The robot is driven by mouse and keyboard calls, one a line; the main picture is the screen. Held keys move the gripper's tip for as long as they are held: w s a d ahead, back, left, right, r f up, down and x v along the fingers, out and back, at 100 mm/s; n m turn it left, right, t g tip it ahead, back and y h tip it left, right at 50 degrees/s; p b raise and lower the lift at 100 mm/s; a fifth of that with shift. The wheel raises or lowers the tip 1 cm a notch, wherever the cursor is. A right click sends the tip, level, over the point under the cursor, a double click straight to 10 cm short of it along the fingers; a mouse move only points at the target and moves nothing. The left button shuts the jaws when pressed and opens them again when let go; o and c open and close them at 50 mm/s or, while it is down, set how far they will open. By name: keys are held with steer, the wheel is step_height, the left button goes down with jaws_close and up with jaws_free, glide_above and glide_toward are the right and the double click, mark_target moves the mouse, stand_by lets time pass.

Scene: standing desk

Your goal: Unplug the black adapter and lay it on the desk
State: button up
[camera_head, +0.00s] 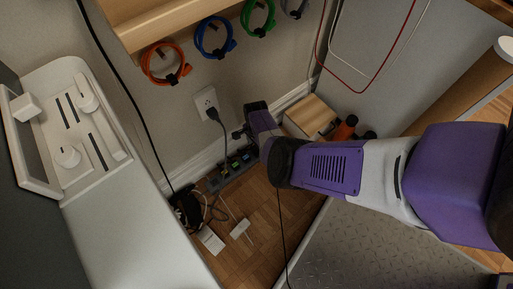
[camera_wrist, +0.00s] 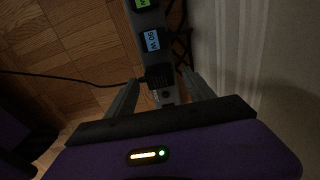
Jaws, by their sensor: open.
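A power strip (camera_wrist: 167,97) lies on the floor along the wall; it also shows in the head view (camera_head: 216,184). A small black plug body (camera_wrist: 158,77) with a thin black cord running left sits on it and looks like the black adapter. Beside it are a block with a blue label (camera_wrist: 152,41) and one with a green label (camera_wrist: 142,4). My gripper (camera_wrist: 161,78) is open, its two fingers on either side of the strip near the black plug. Contact cannot be told. In the head view my gripper (camera_head: 240,134) is over the strip's far end, and the black plug is not clearly visible there.
A wall outlet (camera_head: 206,101) holds a plug whose cord drops to the strip. Tangled cables (camera_head: 188,207) and white chargers (camera_head: 211,240) lie on the wooden floor. A wooden box (camera_head: 310,115) stands right of my gripper. A white desk surface (camera_head: 125,220) is at the left.

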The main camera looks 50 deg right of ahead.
mark_target(256, 148)
steer(key=shift+f+b, duration=0.8)
steer(key=shift+f, duration=0.5)
jaws_close()
steer(key=shift+r, duration=0.15)
stand_by(0.3)
steer(key=shift+r+p, duration=2.85)
steer(key=shift+r, duration=0.05)
